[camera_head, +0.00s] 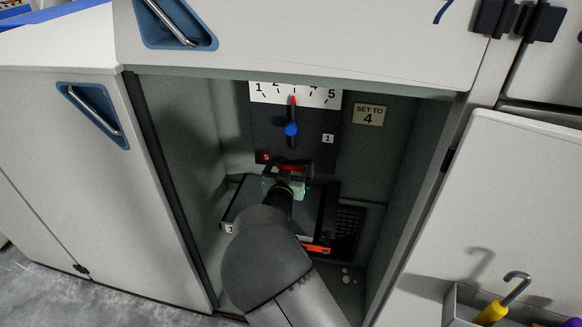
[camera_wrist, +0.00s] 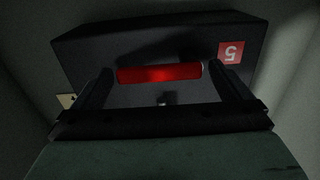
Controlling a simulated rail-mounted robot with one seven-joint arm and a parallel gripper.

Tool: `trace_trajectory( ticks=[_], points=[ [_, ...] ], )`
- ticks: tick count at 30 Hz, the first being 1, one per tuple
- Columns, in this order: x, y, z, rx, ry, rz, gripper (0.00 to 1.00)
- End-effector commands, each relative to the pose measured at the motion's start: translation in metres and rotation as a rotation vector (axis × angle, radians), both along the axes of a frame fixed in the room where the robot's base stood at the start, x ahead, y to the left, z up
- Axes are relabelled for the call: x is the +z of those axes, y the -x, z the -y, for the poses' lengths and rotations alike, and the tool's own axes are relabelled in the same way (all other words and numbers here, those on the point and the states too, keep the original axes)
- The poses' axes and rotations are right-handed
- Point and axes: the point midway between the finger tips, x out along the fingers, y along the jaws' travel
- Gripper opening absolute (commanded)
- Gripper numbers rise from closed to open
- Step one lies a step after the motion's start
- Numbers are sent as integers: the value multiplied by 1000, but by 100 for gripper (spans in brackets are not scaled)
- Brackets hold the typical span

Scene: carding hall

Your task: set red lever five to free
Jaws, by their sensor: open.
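The red lever's bar (camera_wrist: 160,73) lies across the wrist view, level and lit in its middle. A red label with a 5 (camera_wrist: 231,51), upside down in that view, sits on the dark block behind it. In the head view the lever (camera_head: 293,168) is a small red strip near its red 5 label (camera_head: 265,157). My gripper (camera_head: 288,176) is open in front of the lever. In the wrist view its dark fingers (camera_wrist: 159,72) stand on either side of the bar's ends. I cannot tell whether they touch it. My arm hides the lever's lower surroundings.
Above is a dial scale (camera_head: 294,94) with a blue-hubbed pointer (camera_head: 291,130) at about 3. A "SET TO 4" plate (camera_head: 368,114) hangs right. The bay's side walls are close. An orange part (camera_head: 316,249) lies below. A tool bin (camera_head: 463,303) hangs outside.

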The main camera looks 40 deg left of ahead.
Motion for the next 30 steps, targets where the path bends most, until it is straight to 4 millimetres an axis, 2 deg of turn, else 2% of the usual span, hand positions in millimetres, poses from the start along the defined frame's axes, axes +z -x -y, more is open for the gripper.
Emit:
trace_trajectory(
  ticks=[4,11,14,18,30],
  points=[
    [0,-7,-3,0,0,0,97],
    [1,-7,-3,0,0,0,97],
    [0,-7,-3,0,0,0,75],
    [0,-7,-3,-1,0,0,37],
    [-7,-8,-1,-4,-71,-35,37]
  ],
)
